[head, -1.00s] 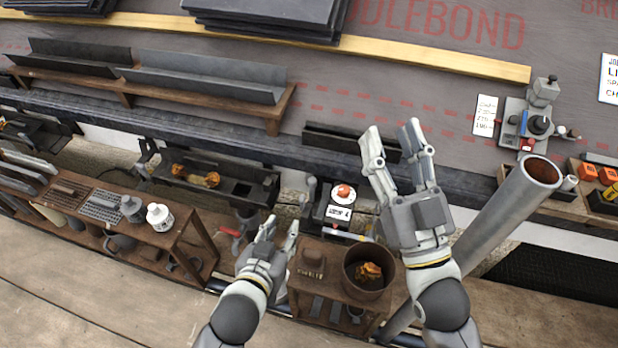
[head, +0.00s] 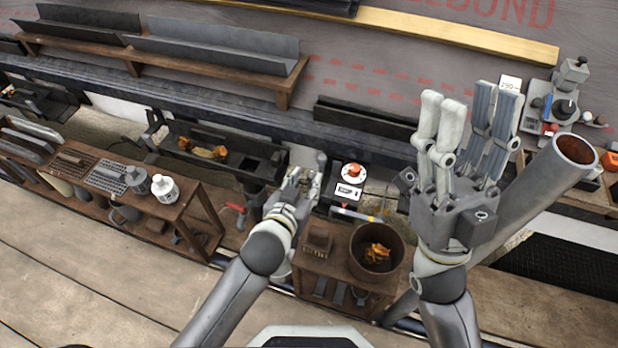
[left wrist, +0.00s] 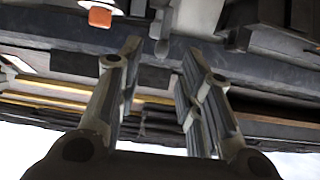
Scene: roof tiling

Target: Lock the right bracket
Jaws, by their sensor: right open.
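A grey upright lever-like part (head: 321,165) stands at the right end of the dark trough (head: 235,158) in the head view. I take it for the right bracket, but its lock state is too small to tell. A similar dark fitting (head: 154,125) stands at the trough's left. My left gripper (head: 303,180) is close to the left of the grey part; contact cannot be told. In the left wrist view its fingers (left wrist: 155,75) are spread with nothing visibly held. My right gripper (head: 470,115) is open and empty, fingers upward, in front of the roof edge at the right.
Below are a rusty bucket (head: 352,262) and a wooden stand. A large grey pipe (head: 535,195) slants behind my right arm.

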